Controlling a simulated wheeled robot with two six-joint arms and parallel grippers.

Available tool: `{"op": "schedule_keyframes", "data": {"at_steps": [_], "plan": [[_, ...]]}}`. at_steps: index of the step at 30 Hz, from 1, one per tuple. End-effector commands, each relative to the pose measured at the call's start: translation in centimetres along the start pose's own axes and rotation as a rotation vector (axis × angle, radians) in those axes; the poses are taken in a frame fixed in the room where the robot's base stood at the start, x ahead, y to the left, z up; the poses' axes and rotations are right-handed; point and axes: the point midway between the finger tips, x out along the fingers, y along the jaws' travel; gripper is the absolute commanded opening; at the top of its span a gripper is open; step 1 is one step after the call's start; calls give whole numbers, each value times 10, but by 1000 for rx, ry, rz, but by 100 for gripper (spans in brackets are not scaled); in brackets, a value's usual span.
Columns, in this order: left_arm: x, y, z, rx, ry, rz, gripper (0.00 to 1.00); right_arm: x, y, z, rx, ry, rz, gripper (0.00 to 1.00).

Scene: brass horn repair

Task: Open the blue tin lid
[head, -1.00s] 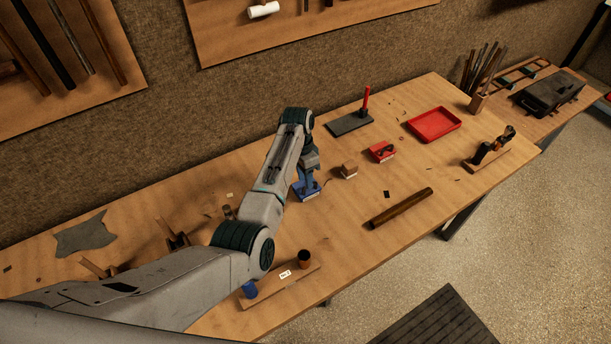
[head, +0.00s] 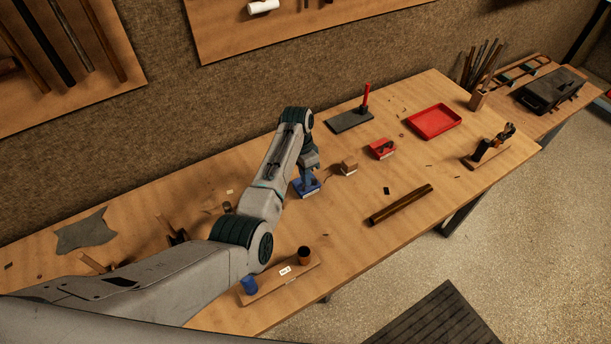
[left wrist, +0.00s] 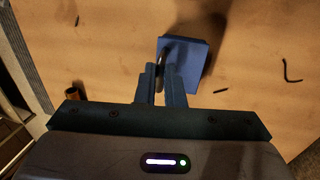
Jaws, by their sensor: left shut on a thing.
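The blue tin (head: 307,187) stands on the workbench left of the small wooden block. In the left wrist view its square blue lid (left wrist: 196,60) shows just beyond my fingertips, with a dark ring-like handle at its near edge. My left gripper (head: 306,179) reaches down over the tin from above. In the left wrist view the two fingers (left wrist: 163,72) are close together on the dark handle. My gripper hides part of the tin, and I cannot tell whether the lid is lifted. My right gripper is in neither view.
A small wooden block (head: 348,166) and a red tin (head: 381,149) stand to the right of the blue tin. A dark brown tube (head: 401,204) lies nearer the front edge. A red tray (head: 434,121) is farther right. A wooden rack with cups (head: 281,279) lies in front.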

Motion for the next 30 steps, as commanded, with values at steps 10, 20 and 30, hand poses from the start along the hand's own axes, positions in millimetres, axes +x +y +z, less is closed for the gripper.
{"op": "schedule_keyframes", "data": {"at_steps": [10, 20, 30], "plan": [[-7, -14, 0, -1, -1, 183, 0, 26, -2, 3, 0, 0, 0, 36], [-11, -28, -1, 0, 1, 378, 0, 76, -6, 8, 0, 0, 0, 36], [-16, -38, -1, 0, 1, 520, 0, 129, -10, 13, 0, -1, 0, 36]]}}
